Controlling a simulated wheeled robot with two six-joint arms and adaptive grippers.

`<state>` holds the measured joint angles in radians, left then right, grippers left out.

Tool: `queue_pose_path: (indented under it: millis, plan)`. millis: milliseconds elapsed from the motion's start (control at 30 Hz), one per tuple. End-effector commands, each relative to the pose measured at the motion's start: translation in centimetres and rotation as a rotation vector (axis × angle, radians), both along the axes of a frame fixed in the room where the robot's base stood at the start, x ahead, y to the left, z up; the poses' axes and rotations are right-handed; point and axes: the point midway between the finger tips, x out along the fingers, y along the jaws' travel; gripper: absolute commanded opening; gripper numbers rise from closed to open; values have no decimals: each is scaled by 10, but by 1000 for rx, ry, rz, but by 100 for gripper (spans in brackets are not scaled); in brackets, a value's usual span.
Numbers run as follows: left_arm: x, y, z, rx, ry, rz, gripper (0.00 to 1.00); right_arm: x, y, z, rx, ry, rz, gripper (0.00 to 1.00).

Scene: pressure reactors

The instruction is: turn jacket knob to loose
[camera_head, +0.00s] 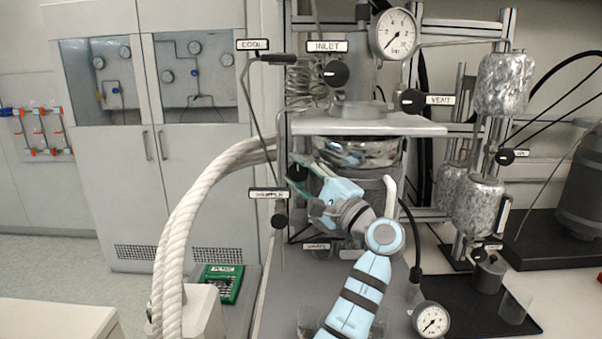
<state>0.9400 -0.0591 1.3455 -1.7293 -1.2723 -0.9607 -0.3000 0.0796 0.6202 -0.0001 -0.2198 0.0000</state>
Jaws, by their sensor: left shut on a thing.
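My left arm comes up from the bottom of the head view. Its light blue and grey gripper (298,174) reaches up and left to the front of the reactor, and its fingers are shut around a dark round knob (297,171). The fingers partly cover this knob, and I can read no label for it or see its setting. The reactor's shiny metal vessel (365,152) is just behind and right of the gripper, below a white shelf. My right gripper is not in view.
Black knobs labelled INLET (337,73) and VENT (412,101) sit above. The SAMPLE knob (280,222) hangs close below left of the gripper. A thick white hose (190,215) curves at left. Pressure gauges (393,34) and mottled metal cylinders (480,205) stand right.

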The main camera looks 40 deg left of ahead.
Motion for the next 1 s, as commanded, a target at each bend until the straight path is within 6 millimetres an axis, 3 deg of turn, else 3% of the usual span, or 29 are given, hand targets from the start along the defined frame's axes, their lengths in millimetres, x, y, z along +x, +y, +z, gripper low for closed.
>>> queue_pose_path:
  millis: [600, 1000]
  plan:
    - [0, -1, 0, -340, -251, 5, 8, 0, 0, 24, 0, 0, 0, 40]
    - [-1, -1, -1, -433, -326, 7, 8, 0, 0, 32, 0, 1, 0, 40]
